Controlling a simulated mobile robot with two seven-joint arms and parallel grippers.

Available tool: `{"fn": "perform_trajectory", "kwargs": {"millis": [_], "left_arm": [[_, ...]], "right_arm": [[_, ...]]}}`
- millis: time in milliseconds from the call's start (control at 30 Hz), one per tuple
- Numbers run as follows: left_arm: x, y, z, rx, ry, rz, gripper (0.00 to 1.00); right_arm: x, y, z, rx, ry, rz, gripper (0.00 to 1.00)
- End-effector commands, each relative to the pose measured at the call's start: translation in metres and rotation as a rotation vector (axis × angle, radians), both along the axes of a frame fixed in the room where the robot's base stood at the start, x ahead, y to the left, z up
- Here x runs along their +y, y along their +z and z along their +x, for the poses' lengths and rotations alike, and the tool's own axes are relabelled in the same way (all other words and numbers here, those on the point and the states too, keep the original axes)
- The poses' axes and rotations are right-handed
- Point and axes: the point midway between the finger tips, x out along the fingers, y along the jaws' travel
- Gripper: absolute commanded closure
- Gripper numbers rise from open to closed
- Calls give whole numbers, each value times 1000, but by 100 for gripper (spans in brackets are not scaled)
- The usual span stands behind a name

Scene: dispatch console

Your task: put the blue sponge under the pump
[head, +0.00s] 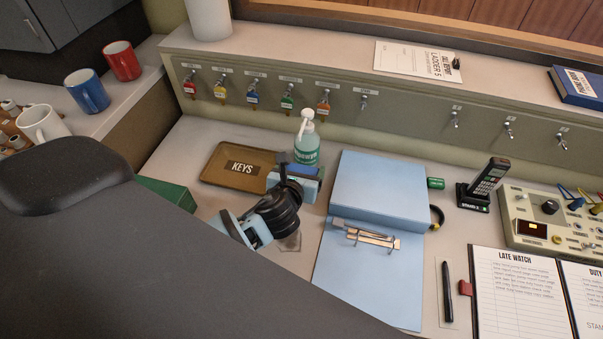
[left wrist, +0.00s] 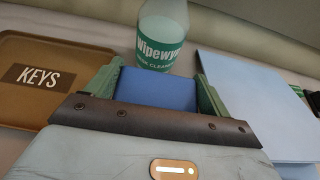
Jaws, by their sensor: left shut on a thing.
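The pump bottle (head: 306,148) stands upright behind the desk's middle, below the key hooks; it is clear with a green label and a white pump head. In the left wrist view the bottle (left wrist: 163,40) is straight ahead, its pump out of frame. My left gripper (head: 297,173) is shut on the blue sponge (head: 303,169), just in front of the bottle. In the left wrist view the sponge (left wrist: 155,88) sits between both green fingers, in front of the bottle's lower part; I cannot tell whether they touch. My right gripper is not in view.
A brown KEYS tray (head: 213,178) lies left of the bottle. A light blue binder (head: 380,190) lies close on the right. Hanging keys (head: 254,92) line the panel behind. A phone (head: 484,186) and console (head: 550,215) stand farther right. My arm covers the lower left.

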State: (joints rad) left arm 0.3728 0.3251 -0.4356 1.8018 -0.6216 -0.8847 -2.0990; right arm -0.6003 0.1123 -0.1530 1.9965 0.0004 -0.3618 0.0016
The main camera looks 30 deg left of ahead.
Motion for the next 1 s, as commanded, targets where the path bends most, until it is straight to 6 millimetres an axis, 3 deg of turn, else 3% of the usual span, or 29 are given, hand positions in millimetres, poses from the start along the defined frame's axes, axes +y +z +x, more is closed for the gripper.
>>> {"fn": "perform_trajectory", "kwargs": {"millis": [200, 433, 867, 900, 1000], "left_arm": [[7, 0, 12, -2, 0, 0, 44], [6, -37, 10, 4, -1, -2, 44], [6, -39, 11, 0, -1, 0, 44], [6, -39, 11, -1, -1, 0, 14], [6, -39, 11, -1, -1, -1, 1]], "right_arm": [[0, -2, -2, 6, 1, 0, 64], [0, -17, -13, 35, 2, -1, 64], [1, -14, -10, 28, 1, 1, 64], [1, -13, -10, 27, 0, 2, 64], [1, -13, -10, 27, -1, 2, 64]]}}
